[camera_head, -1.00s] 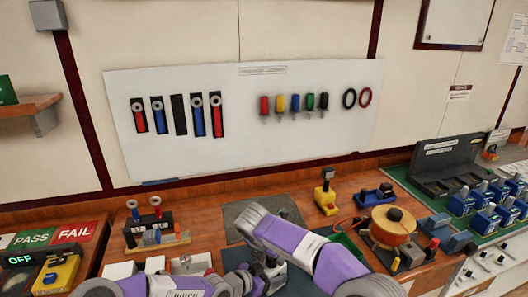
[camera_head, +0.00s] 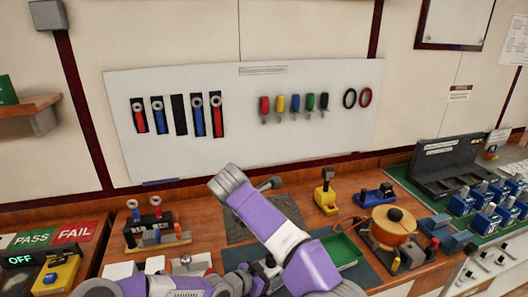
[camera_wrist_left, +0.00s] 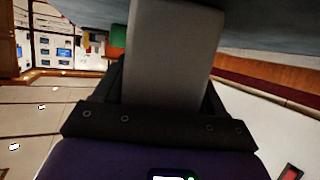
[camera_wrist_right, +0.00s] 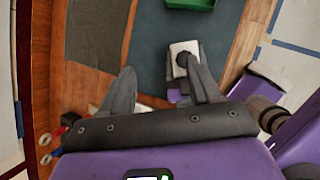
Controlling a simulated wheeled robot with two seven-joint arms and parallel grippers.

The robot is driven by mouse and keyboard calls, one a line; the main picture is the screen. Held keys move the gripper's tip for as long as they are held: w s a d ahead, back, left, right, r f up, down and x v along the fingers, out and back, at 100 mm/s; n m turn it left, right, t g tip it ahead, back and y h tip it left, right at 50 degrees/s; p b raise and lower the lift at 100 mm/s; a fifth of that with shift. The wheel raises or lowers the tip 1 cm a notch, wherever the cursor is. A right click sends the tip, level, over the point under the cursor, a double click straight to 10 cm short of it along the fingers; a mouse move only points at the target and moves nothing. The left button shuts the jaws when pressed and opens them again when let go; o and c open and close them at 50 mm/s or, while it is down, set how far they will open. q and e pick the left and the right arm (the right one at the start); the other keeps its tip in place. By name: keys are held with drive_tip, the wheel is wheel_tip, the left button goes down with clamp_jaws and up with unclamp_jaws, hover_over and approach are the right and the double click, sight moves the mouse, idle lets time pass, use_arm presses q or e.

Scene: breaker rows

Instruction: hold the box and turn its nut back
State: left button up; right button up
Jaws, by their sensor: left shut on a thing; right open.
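The box (camera_wrist_right: 190,47) shows in the right wrist view as a small pale block with a dark round nut (camera_wrist_right: 183,59) facing up. My left gripper (camera_head: 266,270) is low over the bench in the head view, partly hidden by my right arm. It is shut on the box; in its wrist view a wide grey surface fills the middle and hides the detail. My right gripper (camera_wrist_right: 160,85) is open, its fingers apart above the bench. One finger overlaps the box's lower edge in the picture; contact cannot be told. The head view does not clearly show its fingertips.
A green tray (camera_wrist_right: 190,4) lies beyond the box on the dark mat (camera_wrist_right: 150,40). A grey mat (camera_head: 240,232) lies behind. A yellow stand (camera_head: 326,197), an orange round item (camera_head: 392,222) and a ring-post rack (camera_head: 150,236) stand around. My left arm is close on the right wrist view's right side.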

drive_tip(key=w+r+n+t+y, duration=0.2)
drive_tip(key=w+r+n+t, duration=0.1)
drive_tip(key=w+r+t, duration=0.8)
wheel_tip(320, 180, up, 3)
drive_tip(key=w, duration=0.3)
drive_tip(key=shift+d+n+y, duration=0.2)
drive_tip(key=shift+n+y, duration=0.1)
use_arm(q)
drive_tip(key=o, duration=1.5)
